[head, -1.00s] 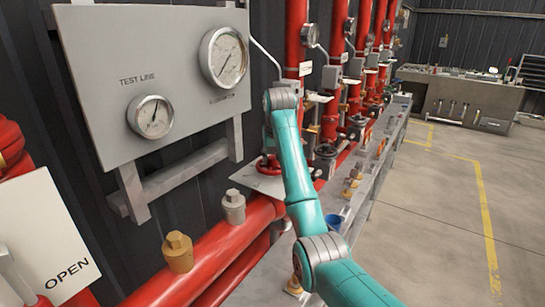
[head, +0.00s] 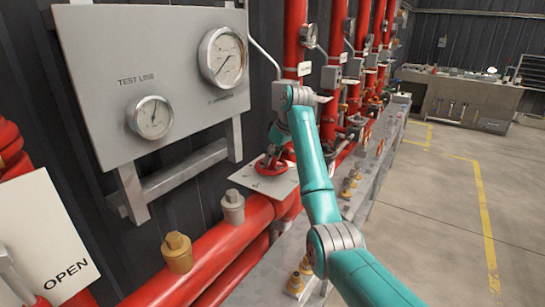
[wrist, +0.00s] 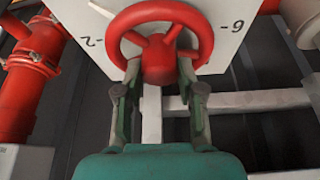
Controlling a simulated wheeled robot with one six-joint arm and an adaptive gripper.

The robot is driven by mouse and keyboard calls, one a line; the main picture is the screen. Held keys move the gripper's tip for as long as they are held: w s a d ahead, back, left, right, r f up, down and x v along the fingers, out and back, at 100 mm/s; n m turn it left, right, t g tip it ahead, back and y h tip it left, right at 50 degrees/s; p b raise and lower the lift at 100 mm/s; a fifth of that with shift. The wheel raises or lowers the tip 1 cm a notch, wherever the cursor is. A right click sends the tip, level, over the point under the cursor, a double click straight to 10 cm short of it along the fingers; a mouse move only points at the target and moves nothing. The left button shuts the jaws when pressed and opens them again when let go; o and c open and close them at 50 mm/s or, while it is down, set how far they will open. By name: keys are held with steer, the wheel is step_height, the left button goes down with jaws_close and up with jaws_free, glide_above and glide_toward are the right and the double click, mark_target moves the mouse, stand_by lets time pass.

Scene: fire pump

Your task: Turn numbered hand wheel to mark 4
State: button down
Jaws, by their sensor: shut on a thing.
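The red hand wheel (wrist: 202,30) fills the upper middle of the wrist view, in front of a white number plate (wrist: 233,55). The numeral 2 shows at the plate's left and 6 at its right. Mark 4 is not visible in the wrist view. A pale pointer lies across the wheel's upper left. My gripper (wrist: 159,80) has its fingers on either side of the wheel's lower hub and spoke area, shut on the wheel. In the head view the wheel (head: 270,166) sits on its tilted plate (head: 262,182), partly hidden by my arm.
A grey panel with two gauges (head: 222,57) stands left of the wheel. A thick red pipe (head: 215,245) with a brass plug (head: 178,252) runs below it. Red risers (head: 335,60) line the wall behind. Open floor lies to the right.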

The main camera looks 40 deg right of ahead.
steer(key=n+y, duration=0.1)
steer(key=n, duration=0.1)
steer(key=shift+d+n+g, duration=0.1)
steer(key=shift+n+g, duration=0.2)
steer(key=n, duration=0.2)
steer(key=n+g+y, duration=0.1)
steer(key=n, duration=0.2)
steer(key=shift+w+y, duration=0.1)
steer(key=shift+y, duration=0.2)
steer(key=c, duration=0.8)
jaws_free()
